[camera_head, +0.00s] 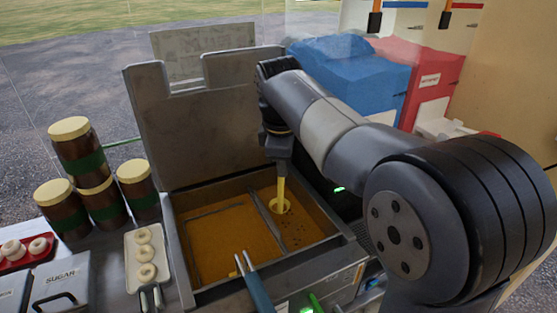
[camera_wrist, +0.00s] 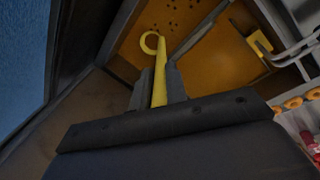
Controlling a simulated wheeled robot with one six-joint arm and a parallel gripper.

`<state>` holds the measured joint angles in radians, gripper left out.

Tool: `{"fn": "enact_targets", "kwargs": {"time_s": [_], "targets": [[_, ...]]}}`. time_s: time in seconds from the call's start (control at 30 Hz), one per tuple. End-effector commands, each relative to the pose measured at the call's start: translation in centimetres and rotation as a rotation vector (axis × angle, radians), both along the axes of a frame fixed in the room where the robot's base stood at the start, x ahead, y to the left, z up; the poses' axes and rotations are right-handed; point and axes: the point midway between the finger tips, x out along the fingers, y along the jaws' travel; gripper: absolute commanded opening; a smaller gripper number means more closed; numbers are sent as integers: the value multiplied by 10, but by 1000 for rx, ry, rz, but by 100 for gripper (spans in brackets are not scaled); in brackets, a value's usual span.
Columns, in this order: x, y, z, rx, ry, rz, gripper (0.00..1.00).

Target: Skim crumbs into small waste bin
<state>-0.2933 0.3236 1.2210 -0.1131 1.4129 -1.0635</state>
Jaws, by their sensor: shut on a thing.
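My gripper (camera_head: 281,168) is shut on the handle of a yellow skimmer (camera_head: 281,190) and points down over the fryer (camera_head: 352,243). In the wrist view the fingers (camera_wrist: 160,88) close around the handle, and the skimmer's ring-shaped head (camera_wrist: 151,42) shows ahead of them. The head is at or just above the amber oil in the right-hand section; I cannot tell whether it touches. Dark crumbs (camera_head: 294,234) lie in that section around the skimmer, and specks also show in the wrist view (camera_wrist: 172,14). I cannot make out a small waste bin in either view.
A metal divider (camera_head: 268,222) splits the fryer, and an upright metal panel (camera_head: 190,125) stands behind. Tongs (camera_head: 252,285) rest over the front edge. Lidded brown jars (camera_head: 80,150), a doughnut tray (camera_head: 130,265) and a sugar box (camera_head: 60,285) are left. Blue (camera_head: 345,85) and red (camera_head: 430,75) heaped containers stand behind.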

Motion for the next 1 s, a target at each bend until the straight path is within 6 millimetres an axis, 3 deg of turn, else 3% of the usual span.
{"fn": "enact_targets", "kwargs": {"time_s": [1.0], "targets": [[-85, -36, 0, 1, -2, -1, 0]]}}
